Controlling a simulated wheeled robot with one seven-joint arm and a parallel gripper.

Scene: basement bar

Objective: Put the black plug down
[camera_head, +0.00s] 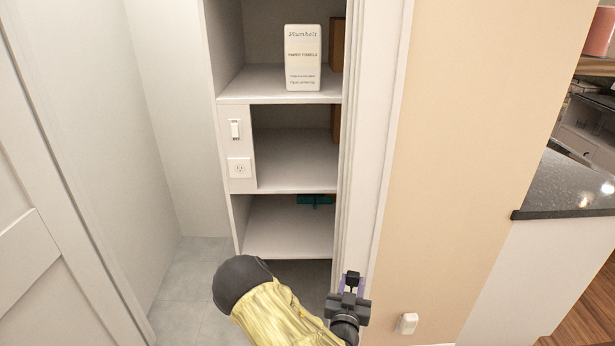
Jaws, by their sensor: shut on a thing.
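My gripper (351,285) is at the bottom centre, in front of the white door frame and beside the beige wall. The plug is held in the air. It is small, and its lower part is hidden by the gripper, so its shape is hard to tell.
A white shelf unit (290,187) stands in the alcove, with a white paper-towel box (302,58) on its upper shelf. A dark counter (568,190) is at right. The middle shelf looks mostly clear.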

